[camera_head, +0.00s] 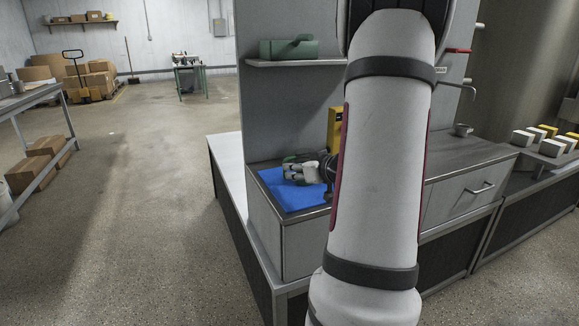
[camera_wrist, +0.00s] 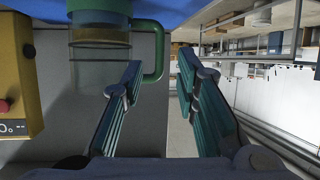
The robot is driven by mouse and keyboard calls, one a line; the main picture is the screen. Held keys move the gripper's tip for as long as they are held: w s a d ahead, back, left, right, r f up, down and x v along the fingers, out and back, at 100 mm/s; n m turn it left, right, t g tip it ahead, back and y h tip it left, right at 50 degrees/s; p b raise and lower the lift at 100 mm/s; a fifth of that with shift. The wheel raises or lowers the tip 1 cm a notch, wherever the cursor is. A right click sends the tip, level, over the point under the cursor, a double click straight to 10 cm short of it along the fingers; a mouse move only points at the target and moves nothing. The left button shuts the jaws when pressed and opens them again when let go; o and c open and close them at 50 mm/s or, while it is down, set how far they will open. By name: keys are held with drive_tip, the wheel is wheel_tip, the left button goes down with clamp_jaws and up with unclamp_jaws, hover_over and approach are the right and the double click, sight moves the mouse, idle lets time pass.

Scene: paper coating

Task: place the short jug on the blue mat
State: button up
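A clear jug (camera_wrist: 98,55) with a green base, a green handle and some amber liquid shows in the wrist view, which is upside down. Its base is at the blue mat (camera_wrist: 45,14) and it looks upright. In the head view the blue mat (camera_head: 296,198) lies on the counter, and the jug is mostly hidden around my gripper (camera_head: 300,172). In the wrist view my gripper (camera_wrist: 160,72) has its two fingers apart, with the handle (camera_wrist: 158,50) at the gap between their tips. I cannot tell whether a finger touches it.
A yellow box (camera_wrist: 18,75) with a red button stands beside the jug; it also shows in the head view (camera_head: 335,122). A green object (camera_head: 289,49) sits on the shelf above. A small metal cup (camera_head: 463,130) is on the right counter.

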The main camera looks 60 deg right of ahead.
drive_tip(key=p+v, duration=0.1)
drive_tip(key=v, duration=0.4)
drive_tip(key=w+a+r+g+h, duration=0.2)
drive_tip(key=w+a+r+g, duration=0.15)
drive_tip(key=a+r, duration=0.2)
drive_tip(key=s+a+r+g, duration=0.1)
drive_tip(key=s+a+g, duration=0.15)
drive_tip(key=a, duration=0.85)
drive_tip(key=s+a+f+n+g+y, duration=0.1)
drive_tip(key=s+a+n+g+y, duration=0.1)
drive_tip(key=s+a, duration=0.7)
drive_tip(key=s+a+f+n+g+y, duration=0.1)
drive_tip(key=s+a+g+y, duration=0.2)
drive_tip(key=s+a, duration=0.7)
drive_tip(key=a+y, duration=0.1)
drive_tip(key=a, duration=0.5)
drive_tip(key=shift+s+a+n+g+y, duration=0.3)
drive_tip(key=shift+s+a+n+g, duration=0.05)
drive_tip(key=shift+n+g, duration=0.05)
wheel_tip(320, 180, up, 20)
drive_tip(key=t+p, duration=0.3)
drive_tip(key=p, duration=1.5)
drive_tip(key=shift+f, duration=0.2)
drive_tip(key=shift+a, duration=0.15)
